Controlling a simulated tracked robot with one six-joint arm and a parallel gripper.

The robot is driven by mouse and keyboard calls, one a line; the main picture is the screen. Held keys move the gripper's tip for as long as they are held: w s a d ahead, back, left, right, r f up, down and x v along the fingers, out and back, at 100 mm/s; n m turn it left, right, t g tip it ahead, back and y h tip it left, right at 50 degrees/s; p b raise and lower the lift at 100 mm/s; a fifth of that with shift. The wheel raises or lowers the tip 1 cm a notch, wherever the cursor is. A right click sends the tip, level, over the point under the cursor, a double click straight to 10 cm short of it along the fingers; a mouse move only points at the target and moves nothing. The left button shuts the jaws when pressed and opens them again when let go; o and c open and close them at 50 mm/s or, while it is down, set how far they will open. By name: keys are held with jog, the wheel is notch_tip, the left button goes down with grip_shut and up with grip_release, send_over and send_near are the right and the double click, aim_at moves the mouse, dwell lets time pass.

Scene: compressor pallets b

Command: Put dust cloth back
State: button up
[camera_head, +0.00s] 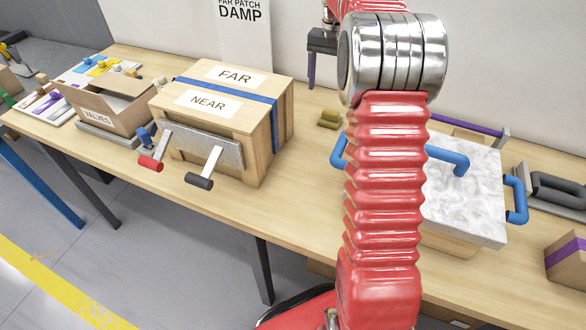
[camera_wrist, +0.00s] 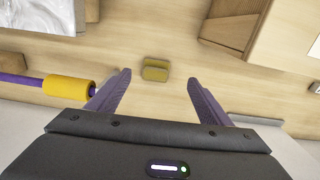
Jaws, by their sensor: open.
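A small olive-yellow folded piece (camera_head: 329,118), which looks like the dust cloth, lies on the wooden table between the labelled box and the marbled slab. It also shows in the wrist view (camera_wrist: 155,69), just beyond and roughly between my fingertips. My gripper (camera_wrist: 159,77) is open and empty, with its purple fingers spread. In the head view my gripper (camera_head: 311,82) hangs behind the cloth, toward the wall, above the table; one purple finger shows there, and the rest is partly hidden by my arm.
The wooden box (camera_head: 268,140) marked FAR and NEAR stands left of the cloth. A marbled slab (camera_head: 465,195) with blue handles is at right. A purple rod (camera_head: 465,130) with a yellow sleeve (camera_wrist: 69,88) lies behind it. A VALVES carton (camera_head: 95,116) stands farther left.

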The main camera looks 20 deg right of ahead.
jog(key=s+a+r+n+t, duration=0.1)
jog(key=s+a+r, duration=0.2)
jog(key=a, duration=0.2)
jog(key=s+a+r+n, duration=0.1)
jog(key=s+a+r, duration=0.1)
jog(key=s+a, duration=0.15)
jog(key=s+a+n+t, duration=0.2)
jog(key=s+a+n, duration=0.1)
jog(key=s+a, duration=0.6)
jog(key=s+a+f+n+t, duration=0.1)
jog(key=s+a+n, duration=0.3)
jog(key=s+a, duration=0.5)
jog(key=shift+s+a+f+t, duration=0.3)
jog(key=shift+s+t, duration=0.4)
jog(key=shift+s, duration=2.45)
